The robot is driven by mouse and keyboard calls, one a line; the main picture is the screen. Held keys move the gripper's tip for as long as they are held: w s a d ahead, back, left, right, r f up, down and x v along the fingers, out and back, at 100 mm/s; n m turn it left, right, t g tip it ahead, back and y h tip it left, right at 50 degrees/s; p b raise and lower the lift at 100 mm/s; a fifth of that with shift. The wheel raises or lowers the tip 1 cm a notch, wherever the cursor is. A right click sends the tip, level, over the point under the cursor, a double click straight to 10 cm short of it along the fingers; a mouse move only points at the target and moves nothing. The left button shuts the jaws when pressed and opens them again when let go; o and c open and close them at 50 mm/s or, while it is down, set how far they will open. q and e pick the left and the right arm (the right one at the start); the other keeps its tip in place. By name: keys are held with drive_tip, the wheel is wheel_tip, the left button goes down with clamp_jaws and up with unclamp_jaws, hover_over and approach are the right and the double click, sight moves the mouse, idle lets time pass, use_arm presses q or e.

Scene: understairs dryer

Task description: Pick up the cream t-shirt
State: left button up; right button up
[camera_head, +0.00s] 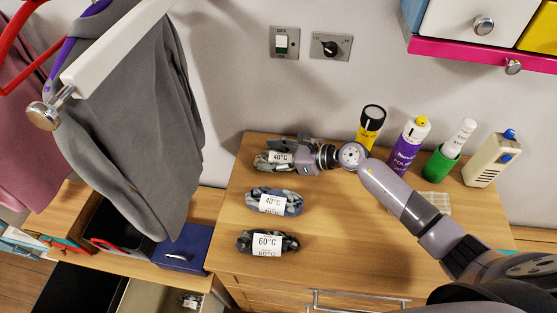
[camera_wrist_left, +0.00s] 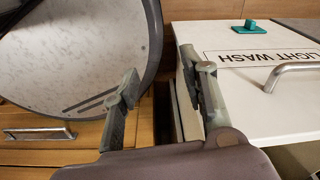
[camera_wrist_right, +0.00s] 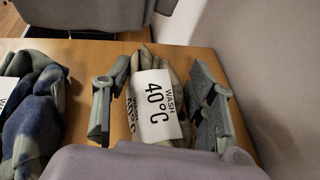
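A rolled cream garment (camera_wrist_right: 146,60), which looks like the cream t-shirt, lies on the wooden top with a white "WASH 40°C" label (camera_wrist_right: 155,105). In the head view the bundle (camera_head: 263,162) is the farthest of three, partly hidden by my right gripper (camera_head: 295,150). In the right wrist view my right gripper (camera_wrist_right: 161,75) is open, one finger on each side of the bundle, with gaps visible. My left gripper (camera_wrist_left: 168,72) is open and empty, between a round door (camera_wrist_left: 75,50) and a white "LIGHT WASH" front (camera_wrist_left: 245,85); it is not visible in the head view.
Two blue-grey and dark patterned bundles (camera_head: 273,201) (camera_head: 267,243) lie nearer on the wooden top (camera_head: 330,240). Several bottles, including a purple one (camera_head: 407,145), and a beige box (camera_head: 490,160) stand behind my right arm. Grey cloth (camera_head: 140,120) hangs at left.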

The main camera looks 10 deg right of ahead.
drive_tip(key=c, duration=0.7)
drive_tip(key=shift+o, duration=0.2)
